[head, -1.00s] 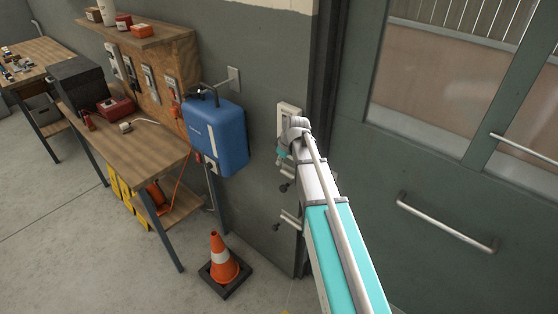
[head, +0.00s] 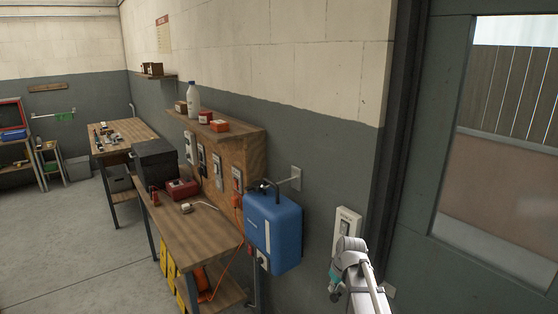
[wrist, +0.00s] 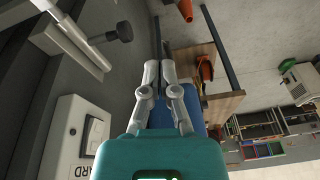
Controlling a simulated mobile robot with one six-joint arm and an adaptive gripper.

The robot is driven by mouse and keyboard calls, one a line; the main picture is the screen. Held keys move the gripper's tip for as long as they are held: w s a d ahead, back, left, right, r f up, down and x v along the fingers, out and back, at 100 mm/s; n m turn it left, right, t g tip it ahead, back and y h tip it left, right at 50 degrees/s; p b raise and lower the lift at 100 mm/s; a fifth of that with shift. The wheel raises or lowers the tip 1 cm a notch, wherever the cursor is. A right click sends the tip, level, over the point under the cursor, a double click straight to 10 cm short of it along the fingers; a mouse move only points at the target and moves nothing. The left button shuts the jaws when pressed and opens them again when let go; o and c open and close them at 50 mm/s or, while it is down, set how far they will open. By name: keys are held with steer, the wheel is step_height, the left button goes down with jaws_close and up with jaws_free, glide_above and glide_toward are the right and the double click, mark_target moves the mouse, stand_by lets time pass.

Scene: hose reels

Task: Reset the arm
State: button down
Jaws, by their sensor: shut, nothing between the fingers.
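My arm shows at the bottom right of the head view, its end in front of the grey wall beside the door frame. My gripper (wrist: 160,68) shows in the wrist view with its two grey fingers close together, shut and empty. In the head view the fingers are mostly hidden by the wrist. A white wall switch (head: 346,226) is just above the arm's end; it also shows at lower left in the wrist view (wrist: 88,132). A blue hose reel (head: 272,230) hangs on the wall to the left; part of it shows behind the fingers in the wrist view.
A wooden workbench (head: 190,228) with a black box (head: 155,162) and a red box (head: 182,188) stands left of the reel. A shelf (head: 222,133) holds a bottle and small boxes. A green-grey door (head: 415,225) is at right. The floor (head: 80,260) at left is clear.

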steer(key=s+a+f+m+g+h+b, duration=0.1)
steer(key=s+m, duration=0.4)
steer(key=s, duration=1.1)
steer(key=shift+s+a+f+g+h, duration=0.2)
steer(key=shift+f+g+h, duration=0.2)
steer(key=shift+f+g, duration=0.25)
